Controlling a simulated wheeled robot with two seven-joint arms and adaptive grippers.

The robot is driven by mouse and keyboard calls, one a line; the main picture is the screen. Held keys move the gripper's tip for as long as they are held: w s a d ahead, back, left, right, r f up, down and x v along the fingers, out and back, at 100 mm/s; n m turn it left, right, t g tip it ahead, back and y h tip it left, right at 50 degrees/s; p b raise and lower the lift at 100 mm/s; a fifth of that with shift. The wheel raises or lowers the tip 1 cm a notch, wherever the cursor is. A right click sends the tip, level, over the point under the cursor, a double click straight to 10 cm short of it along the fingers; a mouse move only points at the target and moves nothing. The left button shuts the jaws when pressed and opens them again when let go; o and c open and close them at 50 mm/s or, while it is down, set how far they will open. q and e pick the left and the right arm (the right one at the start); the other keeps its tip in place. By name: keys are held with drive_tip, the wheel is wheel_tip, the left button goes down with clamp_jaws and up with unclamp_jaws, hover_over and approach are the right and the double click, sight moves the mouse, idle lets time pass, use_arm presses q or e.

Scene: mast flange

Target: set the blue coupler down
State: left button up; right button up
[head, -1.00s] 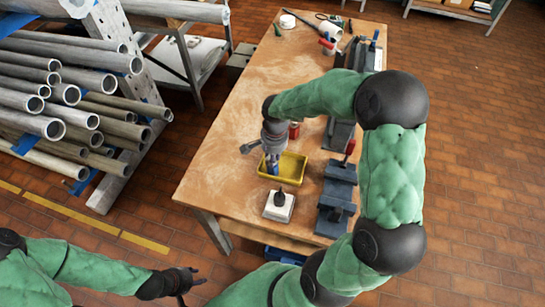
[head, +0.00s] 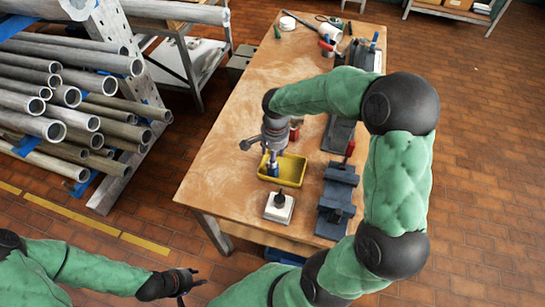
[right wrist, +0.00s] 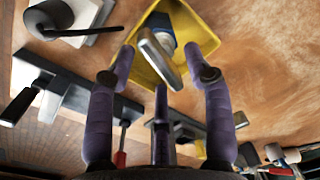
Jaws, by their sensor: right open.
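In the right wrist view the coupler (right wrist: 160,54) shows a pale metal end and a blue body against the yellow tray (right wrist: 205,38). My right gripper (head: 272,150) is just above the coupler. In the right wrist view its purple fingers (right wrist: 165,68) are spread apart, with the coupler's end between and beyond them; I see no grip on it. My left gripper (head: 188,283) is off the bench at lower left, fingers apart and empty.
A white block with a dark knob (head: 279,207) stands in front of the tray. A dark vise (head: 337,197) is right of it. Tools lie at the bench's far end. A pipe rack (head: 75,100) stands left. The bench's left side (head: 225,150) is clear.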

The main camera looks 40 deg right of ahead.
use_arm(q)
drive_tip(key=shift+r+p, duration=0.7)
drive_tip(key=shift+r, duration=0.15)
use_arm(e)
wheel_tip(320, 180, up, 9)
drive_tip(key=shift+s, duration=0.25)
drive_tip(key=shift+d, duration=0.1)
